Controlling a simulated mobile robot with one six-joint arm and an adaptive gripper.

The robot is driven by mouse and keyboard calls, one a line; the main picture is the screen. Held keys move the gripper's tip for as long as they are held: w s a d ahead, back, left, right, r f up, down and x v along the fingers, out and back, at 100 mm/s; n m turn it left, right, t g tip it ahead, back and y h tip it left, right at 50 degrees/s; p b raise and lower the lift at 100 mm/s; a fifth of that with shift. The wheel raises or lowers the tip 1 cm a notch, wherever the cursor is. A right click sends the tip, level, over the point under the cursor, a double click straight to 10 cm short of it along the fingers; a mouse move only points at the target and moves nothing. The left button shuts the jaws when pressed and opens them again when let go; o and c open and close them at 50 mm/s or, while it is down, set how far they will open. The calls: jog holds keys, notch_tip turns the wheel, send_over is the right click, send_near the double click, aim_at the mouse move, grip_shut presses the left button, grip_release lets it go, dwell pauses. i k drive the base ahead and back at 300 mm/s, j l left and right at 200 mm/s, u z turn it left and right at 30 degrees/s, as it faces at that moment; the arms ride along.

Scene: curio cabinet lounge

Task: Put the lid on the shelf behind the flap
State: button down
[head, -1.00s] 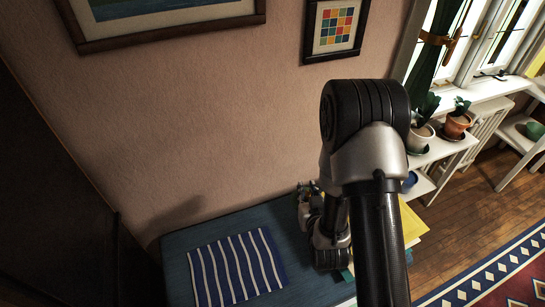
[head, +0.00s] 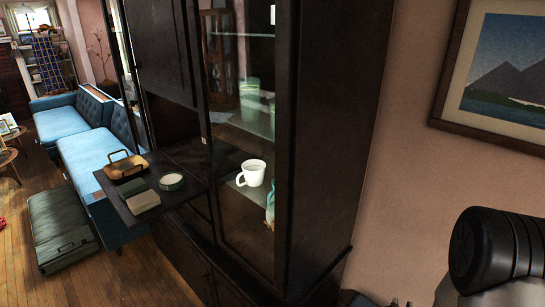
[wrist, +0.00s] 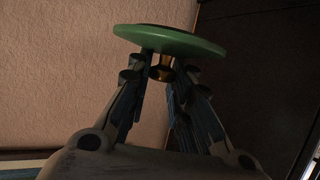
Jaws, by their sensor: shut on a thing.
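In the wrist view my gripper (wrist: 162,70) is shut on the gold knob of a round green lid (wrist: 170,38). The lid sits across the fingertips, slightly tilted. In the head view the dark cabinet's flap (head: 195,180) is folded down and level. A dark recess (head: 170,118) opens behind and above the flap; its shelf is too dark to make out well. My gripper and the lid are out of the head view; only part of my arm shows at lower right.
A handled tray (head: 126,166), a folded cloth (head: 143,202) and a small round dish (head: 171,181) crowd the flap. Right of it, a glazed section holds a white mug (head: 251,173). A blue sofa (head: 85,160) and a dark green case (head: 60,232) stand left.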

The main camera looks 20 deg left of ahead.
aim_at(185, 151)
jog(key=u, duration=2)
jog(key=i+j+u, duration=0.25)
jog(key=i+u, duration=0.15)
jog(key=i, duration=0.15)
jog(key=i+j+u, duration=0.1)
jog(key=i+u, duration=0.3)
jog(key=i, duration=3.6)
jog(key=i+j+z, duration=0.15)
jog(key=i+z, duration=0.3)
jog(key=i+j+z, duration=0.3)
jog(key=i+z, duration=0.2)
jog(key=z, duration=2)
jog(key=j, duration=0.1)
